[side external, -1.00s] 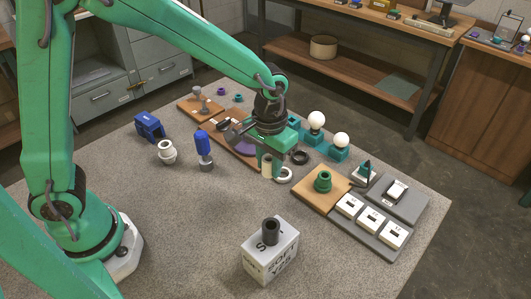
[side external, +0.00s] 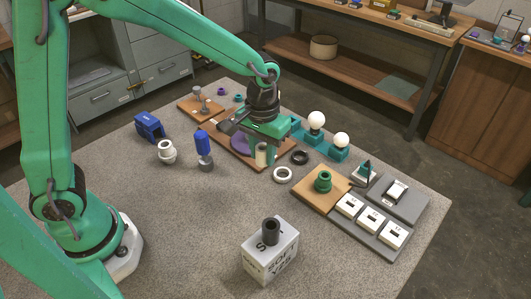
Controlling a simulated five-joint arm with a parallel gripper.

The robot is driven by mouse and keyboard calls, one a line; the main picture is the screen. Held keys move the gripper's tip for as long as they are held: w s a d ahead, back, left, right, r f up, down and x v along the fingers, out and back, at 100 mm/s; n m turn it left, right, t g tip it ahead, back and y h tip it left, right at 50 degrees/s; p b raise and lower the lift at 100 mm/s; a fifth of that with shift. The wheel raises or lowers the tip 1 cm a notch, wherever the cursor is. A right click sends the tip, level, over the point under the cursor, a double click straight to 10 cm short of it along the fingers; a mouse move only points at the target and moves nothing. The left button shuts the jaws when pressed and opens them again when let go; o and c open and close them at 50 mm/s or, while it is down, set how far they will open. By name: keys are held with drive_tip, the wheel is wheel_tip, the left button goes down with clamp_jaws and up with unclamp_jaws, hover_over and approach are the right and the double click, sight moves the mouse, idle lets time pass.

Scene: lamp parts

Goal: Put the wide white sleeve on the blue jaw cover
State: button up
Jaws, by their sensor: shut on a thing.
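My gripper (side external: 262,152) is at the middle of the table, pointing down, its green fingers closed around a pale cream-white cylinder (side external: 262,154), which looks like the wide white sleeve. The fingers hide part of it, and I cannot tell its exact height above the brown board. Two blue things stand to the left, apart from the gripper: a notched blue block (side external: 150,126) and an upright blue piece (side external: 203,142) on a grey base. I cannot tell for sure which is the blue jaw cover. Neither has the sleeve on it.
A white ring (side external: 283,174) and a black ring (side external: 299,157) lie right of the gripper. A white fitting (side external: 166,152) stands left. White bulbs (side external: 316,121) stand behind. A green part (side external: 323,181) is on a wooden board. A lettered box (side external: 269,254) stands in front; the front left table is clear.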

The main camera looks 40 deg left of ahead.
drive_tip(key=s+a+r+n, duration=0.2)
drive_tip(key=a+n, duration=0.4)
drive_tip(key=a, duration=0.4)
drive_tip(key=s+a+r+n, duration=0.2)
drive_tip(key=a+n, duration=0.4)
drive_tip(key=a, duration=0.4)
drive_tip(key=s+a+r+n, duration=0.2)
drive_tip(key=a+n, duration=0.3)
drive_tip(key=a, duration=0.5)
drive_tip(key=shift+r+n, duration=0.4)
drive_tip(key=shift+r, duration=0.3)
drive_tip(key=shift+s+a, duration=0.1)
hover_over(146, 118)
wheel_tip(146, 118, down, 7)
drive_tip(key=shift+f, duration=2.05)
drive_tip(key=shift+f, duration=0.1)
